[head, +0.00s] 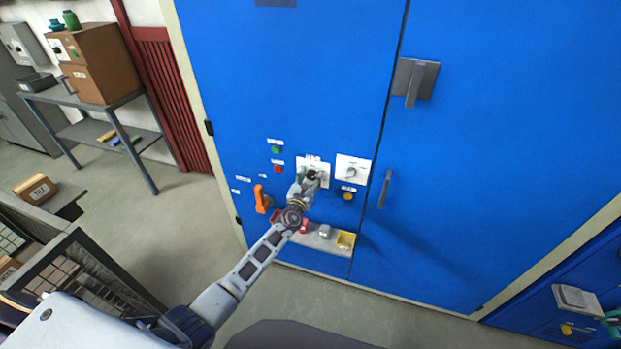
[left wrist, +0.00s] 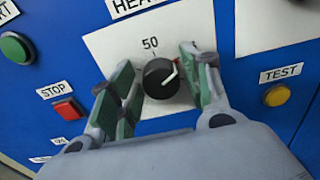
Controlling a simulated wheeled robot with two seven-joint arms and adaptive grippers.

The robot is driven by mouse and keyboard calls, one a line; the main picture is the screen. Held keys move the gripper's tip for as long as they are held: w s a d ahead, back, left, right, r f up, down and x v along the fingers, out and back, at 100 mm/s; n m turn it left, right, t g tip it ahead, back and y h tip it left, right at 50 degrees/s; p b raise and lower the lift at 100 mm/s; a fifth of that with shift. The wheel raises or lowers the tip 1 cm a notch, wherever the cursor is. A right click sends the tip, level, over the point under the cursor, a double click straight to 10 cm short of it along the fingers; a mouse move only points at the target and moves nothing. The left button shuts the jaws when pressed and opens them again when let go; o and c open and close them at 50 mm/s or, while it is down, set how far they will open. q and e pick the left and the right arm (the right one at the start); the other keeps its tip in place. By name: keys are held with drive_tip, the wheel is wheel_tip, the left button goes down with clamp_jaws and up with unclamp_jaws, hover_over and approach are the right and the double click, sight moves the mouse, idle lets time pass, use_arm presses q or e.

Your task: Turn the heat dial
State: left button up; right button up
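The heat dial (left wrist: 161,78) is a round black knob with a white pointer on a white plate. Its pointer is aimed to the upper right, clockwise of the "50" mark. In the head view the dial (head: 312,175) is partly covered by my left gripper (head: 311,179). In the left wrist view the green-padded fingers of my left gripper (left wrist: 156,65) stand on either side of the dial. They are spread, with a gap at the left; contact at the right cannot be told.
A second white plate with a grey knob (head: 351,173) is just to the right. A red stop button (left wrist: 67,109), green button (left wrist: 16,48) and yellow test button (left wrist: 277,95) flank the dial.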

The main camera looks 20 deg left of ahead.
use_arm(q)
drive_tip(key=c, duration=0.6)
